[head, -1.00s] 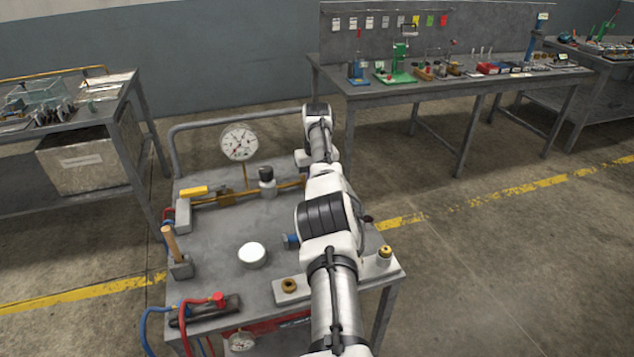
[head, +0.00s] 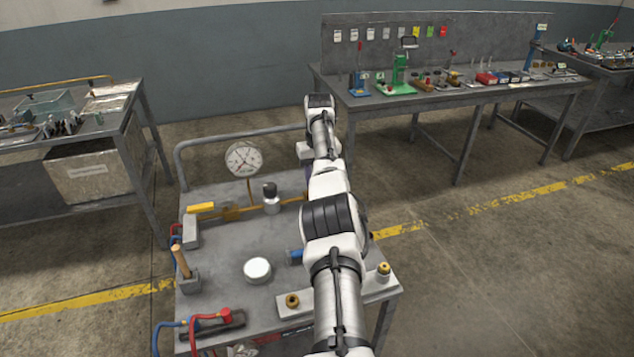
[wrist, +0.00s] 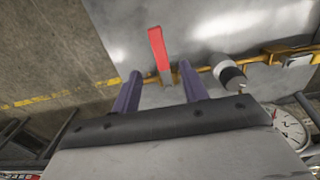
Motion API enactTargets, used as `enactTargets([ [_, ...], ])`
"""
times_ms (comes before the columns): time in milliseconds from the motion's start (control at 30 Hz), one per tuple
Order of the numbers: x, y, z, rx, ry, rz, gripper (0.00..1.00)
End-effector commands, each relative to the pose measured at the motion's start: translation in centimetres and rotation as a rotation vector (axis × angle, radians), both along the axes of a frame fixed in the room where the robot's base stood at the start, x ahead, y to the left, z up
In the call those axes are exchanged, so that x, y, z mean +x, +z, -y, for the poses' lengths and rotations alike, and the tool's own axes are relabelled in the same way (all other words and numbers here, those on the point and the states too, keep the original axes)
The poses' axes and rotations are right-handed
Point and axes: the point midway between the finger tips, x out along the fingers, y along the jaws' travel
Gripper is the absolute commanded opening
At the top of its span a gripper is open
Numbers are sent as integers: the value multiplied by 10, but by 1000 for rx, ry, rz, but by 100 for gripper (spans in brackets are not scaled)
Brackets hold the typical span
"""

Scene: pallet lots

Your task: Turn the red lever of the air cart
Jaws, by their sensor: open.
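The red lever (wrist: 159,50) shows in the wrist view as a flat red bar over the cart top, with its lower end by a brass pipe. My gripper (wrist: 160,70) is open. Its two purple fingers stand apart, one on each side of the lever's lower end, with nothing held. I cannot tell whether either finger touches it. In the head view my arm reaches across the air cart (head: 222,262) and hides the lever and most of my gripper.
On the cart are a pressure gauge (head: 243,159), a black-topped white knob (head: 271,198), a yellow handle (head: 201,208), a wooden-handled lever (head: 181,262) and a white round cap (head: 257,270). A bench (head: 440,101) stands behind. Open floor lies to the right.

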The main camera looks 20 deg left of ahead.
Motion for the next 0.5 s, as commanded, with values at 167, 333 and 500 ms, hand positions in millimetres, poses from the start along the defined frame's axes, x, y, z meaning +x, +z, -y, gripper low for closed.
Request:
enactTargets([
  [167, -1, 33, 4, 1, -3, 1, 44],
  [333, -2, 49, 6, 0, -5, -1, 44],
  [500, -3, 52, 6, 0, -5, -4, 44],
])
